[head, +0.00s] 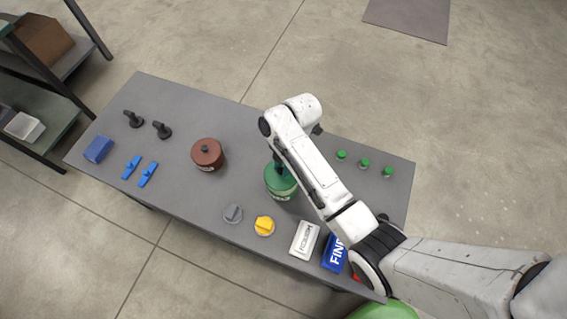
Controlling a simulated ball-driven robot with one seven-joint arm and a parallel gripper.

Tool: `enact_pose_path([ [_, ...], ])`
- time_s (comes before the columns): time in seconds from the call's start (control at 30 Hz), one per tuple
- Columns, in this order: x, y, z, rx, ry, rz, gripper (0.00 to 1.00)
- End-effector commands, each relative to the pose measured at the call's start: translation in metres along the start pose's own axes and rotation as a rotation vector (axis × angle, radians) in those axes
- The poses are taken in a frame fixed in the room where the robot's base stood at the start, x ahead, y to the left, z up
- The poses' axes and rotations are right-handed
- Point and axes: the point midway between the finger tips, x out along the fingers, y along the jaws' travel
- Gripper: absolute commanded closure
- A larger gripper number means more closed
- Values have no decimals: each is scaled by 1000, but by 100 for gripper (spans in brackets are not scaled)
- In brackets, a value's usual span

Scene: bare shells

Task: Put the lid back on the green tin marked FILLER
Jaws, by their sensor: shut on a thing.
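The green tin (281,193) stands upright near the middle of the grey table, with part of a label showing low on its front. A darker green lid (289,179) is at the top of the tin. From this view I cannot tell if it is seated or slightly above the rim. My gripper (279,168) points down over the tin and is shut on the lid at its middle. My arm and fingers hide the lid's knob and part of the tin's far side.
A brown-red lidded tin (207,154) stands to the left. Near the front edge are a grey knob (233,213), a yellow knob (264,226), a white box (304,240) and a blue box (335,253). Three small green pieces (363,163) are at right. Blue and black items lie left.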

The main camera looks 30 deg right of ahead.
Motion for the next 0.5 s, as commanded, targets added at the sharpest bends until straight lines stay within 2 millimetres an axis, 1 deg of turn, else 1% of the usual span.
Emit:
enact_pose_path([
  [0.03,6,0,2,1,0,-1,100],
  [0.2,22,0,6,1,0,0,100],
  [0.5,45,0,13,2,-1,1,100],
])
